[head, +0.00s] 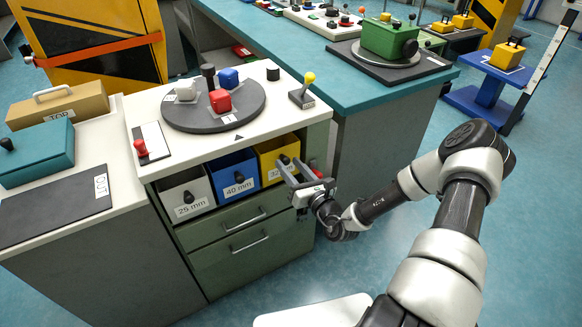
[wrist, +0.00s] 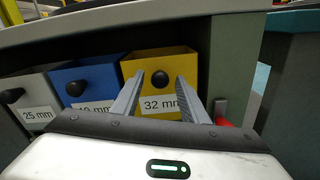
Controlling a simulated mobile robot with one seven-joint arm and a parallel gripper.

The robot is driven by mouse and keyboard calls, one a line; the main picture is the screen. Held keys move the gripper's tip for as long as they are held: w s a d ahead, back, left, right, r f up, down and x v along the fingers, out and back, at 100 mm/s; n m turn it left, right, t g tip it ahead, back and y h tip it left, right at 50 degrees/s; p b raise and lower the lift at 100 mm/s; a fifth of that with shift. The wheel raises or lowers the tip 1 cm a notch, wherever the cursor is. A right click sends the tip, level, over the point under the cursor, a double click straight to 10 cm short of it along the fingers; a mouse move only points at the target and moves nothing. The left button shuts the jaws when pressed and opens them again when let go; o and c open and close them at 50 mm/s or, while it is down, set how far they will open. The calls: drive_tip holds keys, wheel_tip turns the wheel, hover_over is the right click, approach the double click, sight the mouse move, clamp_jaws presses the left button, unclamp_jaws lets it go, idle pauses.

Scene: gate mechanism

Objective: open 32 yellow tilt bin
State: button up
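The yellow tilt bin (head: 267,152) labelled "32 mm" sits at the right of a row of bins under the white counter. In the wrist view its yellow front (wrist: 135,68) carries a round black knob (wrist: 160,77). My gripper (head: 288,164) is at the bin's front, with its body to the lower right. In the wrist view my gripper (wrist: 160,80) is open, with one finger showing on each side of the knob. Whether the fingers touch the knob cannot be told. The fingers cover part of the label and the lower front.
The blue 40 mm bin (head: 233,177) and the white 25 mm bin (head: 186,196) are to the left. Green drawers (head: 236,218) with bar handles lie below. A red part (wrist: 224,123) is right of the fingers. The counter edge overhangs the bins.

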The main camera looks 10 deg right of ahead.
clamp_jaws()
drive_tip(key=shift+s+f, duration=0.1)
drive_tip(key=s+d+f+t+y+b, duration=0.1)
drive_tip(key=s+f+t+b, duration=0.2)
drive_tip(key=s+f+b, duration=0.2)
drive_tip(key=shift+d+f+t, duration=0.3)
drive_tip(key=shift+d+t, duration=0.05)
drive_tip(key=shift+t, duration=0.05)
idle(0.3)
drive_tip(key=shift+s, duration=0.1)
drive_tip(key=shift+o, duration=0.3)
unclamp_jaws()
drive_tip(key=shift+f, duration=0.1)
drive_tip(key=shift+o, duration=0.3)
drive_tip(key=shift+r, duration=0.2)
